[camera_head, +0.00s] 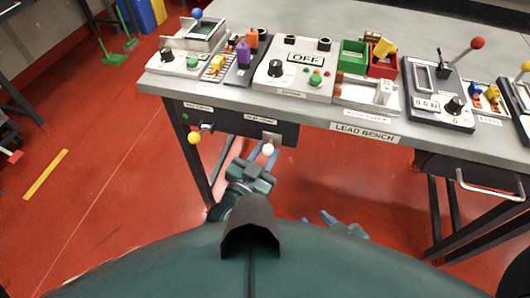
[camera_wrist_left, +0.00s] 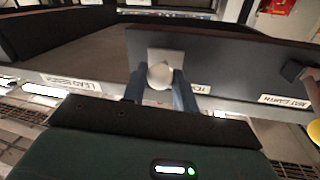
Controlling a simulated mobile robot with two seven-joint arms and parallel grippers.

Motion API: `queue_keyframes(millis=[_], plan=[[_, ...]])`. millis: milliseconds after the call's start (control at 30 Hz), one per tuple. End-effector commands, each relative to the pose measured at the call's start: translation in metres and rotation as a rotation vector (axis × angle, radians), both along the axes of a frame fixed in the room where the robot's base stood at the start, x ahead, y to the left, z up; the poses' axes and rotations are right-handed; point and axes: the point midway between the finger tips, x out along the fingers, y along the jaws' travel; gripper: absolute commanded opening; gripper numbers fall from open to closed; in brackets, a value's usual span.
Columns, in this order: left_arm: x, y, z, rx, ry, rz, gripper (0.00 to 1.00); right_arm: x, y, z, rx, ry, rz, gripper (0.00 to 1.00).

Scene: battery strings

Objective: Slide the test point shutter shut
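A white ball knob (camera_head: 268,149) stands out from a pale grey plate (camera_head: 271,137) on the dark panel under the bench's front edge. I take this plate to be the test point shutter; its label is too small to read. In the left wrist view the knob (camera_wrist_left: 160,75) is in front of the plate (camera_wrist_left: 180,58). My left gripper (camera_head: 264,156) is at the knob with its blue fingers apart, one on each side; a firm grip does not show. My right gripper (camera_head: 338,226) is low over the floor, partly hidden, its opening unclear.
A yellow ball knob (camera_head: 193,138) sticks out left of the white one. The bench top (camera_head: 340,115) carries several instruments, bins and levers above. A drawer handle (camera_head: 487,188) juts out at the right.

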Motion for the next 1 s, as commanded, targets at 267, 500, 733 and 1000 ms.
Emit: queue_keyframes(millis=[267,500,733,1000], plan=[[-0.002,-0.005,0.000,-0.002,0.003,-0.009,0.50,0.001,0.000,0.003,0.003,-0.006,-0.001,0.36],[-0.003,-0.002,0.000,-0.002,0.003,-0.006,0.50,0.002,0.001,0.005,0.009,-0.010,-0.006,0.36],[-0.028,0.012,-0.001,0.000,0.006,-0.006,0.50,0.002,0.001,0.008,0.008,-0.010,-0.006,0.36],[-0.081,0.041,-0.001,0.001,0.006,-0.007,0.50,0.001,0.001,0.005,-0.001,-0.001,-0.004,0.36]])
